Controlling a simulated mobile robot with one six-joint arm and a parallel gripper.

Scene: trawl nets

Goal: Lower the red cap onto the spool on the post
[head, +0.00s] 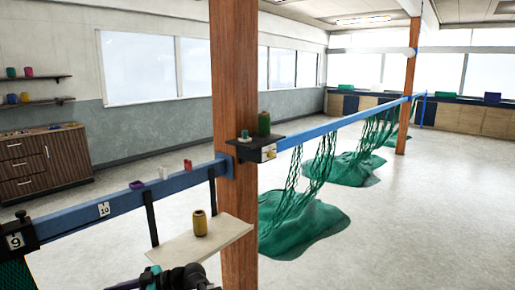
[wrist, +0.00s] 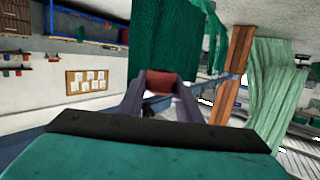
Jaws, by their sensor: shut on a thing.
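In the wrist view, my gripper (wrist: 160,88) is shut on a small dark red thing, which looks like the red cap (wrist: 160,80), held between the fingertips. In the head view, only a part of my arm shows at the bottom edge, and I cannot make out the held cap there. A dark green spool (head: 264,123) stands upright on a black bracket (head: 258,144) on the wooden post (head: 234,60). The cap is apart from both spools in what I see.
The blue rail (head: 75,219) carries a purple piece (head: 136,184), a white piece (head: 163,172) and a small red piece (head: 187,164). Green nets (head: 300,218) hang right of the post. A wooden cabinet (head: 45,165) stands at left. The floor between is clear.

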